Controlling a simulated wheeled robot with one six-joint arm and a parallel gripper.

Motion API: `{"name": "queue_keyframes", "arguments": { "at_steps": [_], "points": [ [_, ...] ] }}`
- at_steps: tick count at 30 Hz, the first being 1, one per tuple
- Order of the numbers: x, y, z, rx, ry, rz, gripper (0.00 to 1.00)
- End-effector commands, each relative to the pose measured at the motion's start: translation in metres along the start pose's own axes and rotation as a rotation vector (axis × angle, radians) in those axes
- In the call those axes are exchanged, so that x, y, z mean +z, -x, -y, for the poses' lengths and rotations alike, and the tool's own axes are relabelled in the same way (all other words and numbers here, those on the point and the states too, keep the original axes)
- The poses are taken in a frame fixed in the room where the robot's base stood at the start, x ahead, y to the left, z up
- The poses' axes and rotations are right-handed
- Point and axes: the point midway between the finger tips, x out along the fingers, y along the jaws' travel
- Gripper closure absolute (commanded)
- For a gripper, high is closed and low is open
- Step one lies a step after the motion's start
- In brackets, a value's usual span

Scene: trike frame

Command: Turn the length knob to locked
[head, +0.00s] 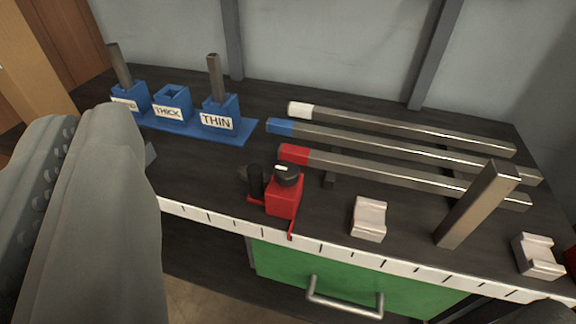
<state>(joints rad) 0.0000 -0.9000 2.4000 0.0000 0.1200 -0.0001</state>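A red block (284,197) sits at the front edge of the dark bench, near the middle of the head view. A round black knob (288,179) with a short white mark is on its top, and the mark lies roughly left to right. A black upright post stands close to its left, and a thin red pointer hangs over the ruler strip. I cannot read any lock label on it. A large grey part of my arm fills the left side. My gripper's fingertips cannot be made out, and nothing of mine touches the knob.
A blue holder (190,127) with labelled sockets, two holding upright bars, stands at the back left. Bars with white, blue and red ends lie behind and right of the knob. A white cradle (369,218), an upright metal post (478,205) and another cradle (538,256) stand right.

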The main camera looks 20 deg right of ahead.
Motion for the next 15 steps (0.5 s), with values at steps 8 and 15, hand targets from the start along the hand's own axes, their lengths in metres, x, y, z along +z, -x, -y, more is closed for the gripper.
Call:
{"name": "queue_keyframes", "arguments": {
  "at_steps": [8, 15],
  "points": [
    [0.000, -0.027, -0.008, 0.013, 0.153, 0.130, 0.44],
    [0.004, -0.075, -0.028, -0.032, 0.475, 0.410, 0.44]
  ]
}}
